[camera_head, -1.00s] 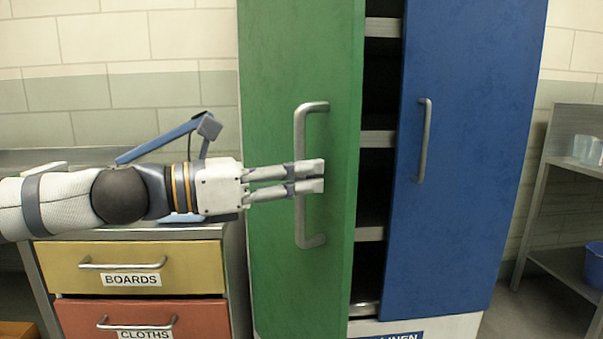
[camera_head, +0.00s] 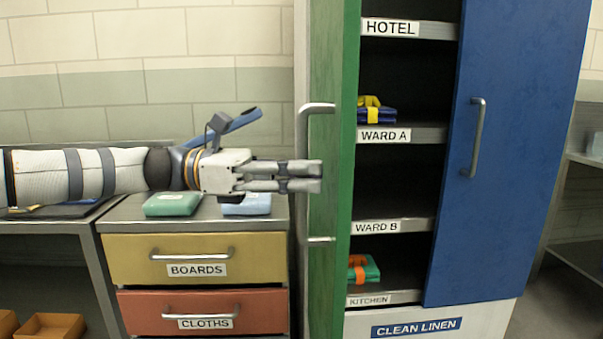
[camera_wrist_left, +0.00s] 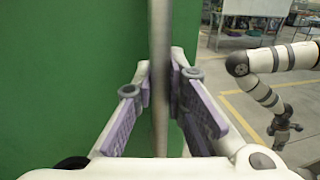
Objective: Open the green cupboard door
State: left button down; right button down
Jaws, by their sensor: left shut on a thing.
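The green cupboard door (camera_head: 334,130) stands swung partly open at the left of the cupboard, seen at a steep angle. It fills the left of the left wrist view (camera_wrist_left: 70,75). Its metal bar handle (camera_head: 302,128) runs upright on its outer face. My left gripper (camera_head: 312,177) is at the middle of the handle. In the left wrist view the handle (camera_wrist_left: 159,60) stands between its two fingers, and they are shut on it. My right gripper is not seen in the head view. An arm with a dark gripper (camera_wrist_left: 283,130) shows at the right in the left wrist view.
The blue door (camera_head: 505,160) beside it covers the cupboard's right side. Labelled shelves (camera_head: 405,133) show, with folded bundles on WARD A (camera_head: 377,113) and KITCHEN (camera_head: 365,268). A drawer unit (camera_head: 195,258) stands left of the green door, with a green pack (camera_head: 172,203) on top.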

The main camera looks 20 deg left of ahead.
pick_arm(q)
jog(key=shift+a+f, duration=0.1)
jog(key=shift+a, duration=0.05)
dwell(0.3)
jog(key=c, duration=1.9)
grip_release()
jog(key=v, duration=1.2)
jog(key=shift+w, duration=0.1)
